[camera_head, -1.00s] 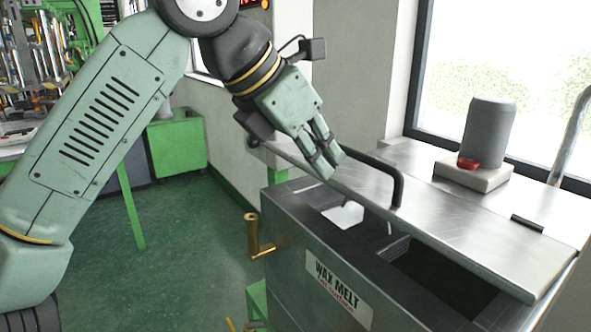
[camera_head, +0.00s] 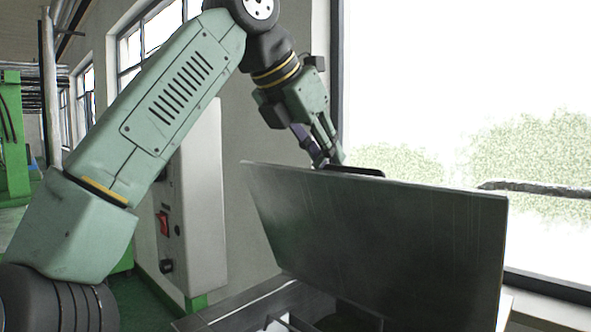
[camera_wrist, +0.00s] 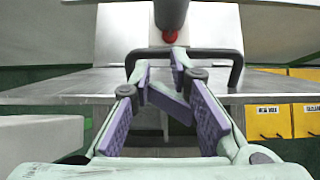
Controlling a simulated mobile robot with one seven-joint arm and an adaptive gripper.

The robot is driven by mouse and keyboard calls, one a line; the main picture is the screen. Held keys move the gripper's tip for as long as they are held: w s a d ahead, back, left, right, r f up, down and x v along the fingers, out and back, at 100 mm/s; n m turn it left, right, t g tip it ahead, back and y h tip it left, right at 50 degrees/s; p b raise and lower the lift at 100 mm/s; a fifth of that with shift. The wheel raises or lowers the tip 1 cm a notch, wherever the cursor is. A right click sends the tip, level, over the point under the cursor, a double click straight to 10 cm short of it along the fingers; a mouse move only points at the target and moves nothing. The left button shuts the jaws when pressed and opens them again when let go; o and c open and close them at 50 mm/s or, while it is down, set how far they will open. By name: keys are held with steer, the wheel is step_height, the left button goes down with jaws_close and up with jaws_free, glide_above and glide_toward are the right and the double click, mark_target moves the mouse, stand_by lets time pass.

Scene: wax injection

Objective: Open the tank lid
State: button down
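The tank lid (camera_head: 385,245) is a flat metal plate. It stands raised and steeply tilted in the head view, its dark underside facing the camera. Its black bar handle (camera_head: 355,171) barely shows above the top edge; in the wrist view the handle (camera_wrist: 218,53) spans behind my fingertips. My gripper (camera_head: 328,162) is at the lid's top edge, close to the handle's left end. In the wrist view my gripper (camera_wrist: 163,65) has its purple-padded fingers angled inward, with a narrow gap between the tips. No firm grip on the handle is visible. The tank opening (camera_head: 345,322) shows partly below the lid.
A large window (camera_head: 440,90) lies behind the lid. A pale control box (camera_head: 195,205) with a red switch stands left of the tank. Yellow labelled bins (camera_wrist: 268,120) show at the right of the wrist view.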

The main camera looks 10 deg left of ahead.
mark_target(329, 166)
steer(key=shift+w+d+f, duration=0.1)
steer(key=shift+w+d, duration=0.1)
steer(key=shift+w, duration=0.4)
steer(key=shift+w+d+f, duration=0.1)
steer(key=shift+w+d, duration=0.05)
steer(key=shift+w, duration=0.4)
steer(key=shift+w+d+r, duration=0.25)
steer(key=shift+w, duration=0.15)
steer(key=shift+a, duration=0.1)
steer(key=shift+r, duration=0.1)
steer(key=v, duration=0.5)
steer(key=s+a, duration=0.7)
steer(key=s, duration=0.2)
steer(key=shift+s, duration=0.25)
